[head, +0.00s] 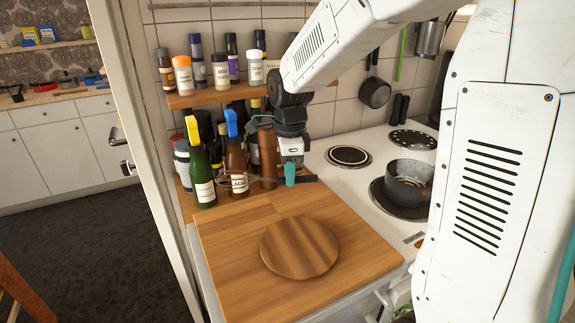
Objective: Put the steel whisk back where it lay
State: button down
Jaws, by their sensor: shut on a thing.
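My gripper (290,173) points down at the back edge of the wooden counter board, with its teal fingertips low. It is shut on the steel whisk (262,181), a thin dark piece lying roughly level across the fingers. The whisk's wire end reaches left in front of the sauce bottles, and its short end shows just right of the fingers. Its outline is faint against the bottles. I cannot tell whether it touches the board.
A round wooden board (300,248) lies on the counter board (225,228). A green bottle (203,178), a brown bottle (237,170) and a brown mill (267,155) stand close left of my gripper. A spice shelf (205,97) is above. A pot (407,183) sits on the hob at right.

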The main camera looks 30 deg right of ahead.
aim_at(290, 205)
jog(key=shift+d+f, duration=0.1)
jog(key=shift+f, duration=2.8)
jog(key=shift+f, duration=0.55)
jog(key=c, duration=1.2)
grip_release()
notch_tip(290, 205, up, 8)
jog(key=shift+f, duration=0.15)
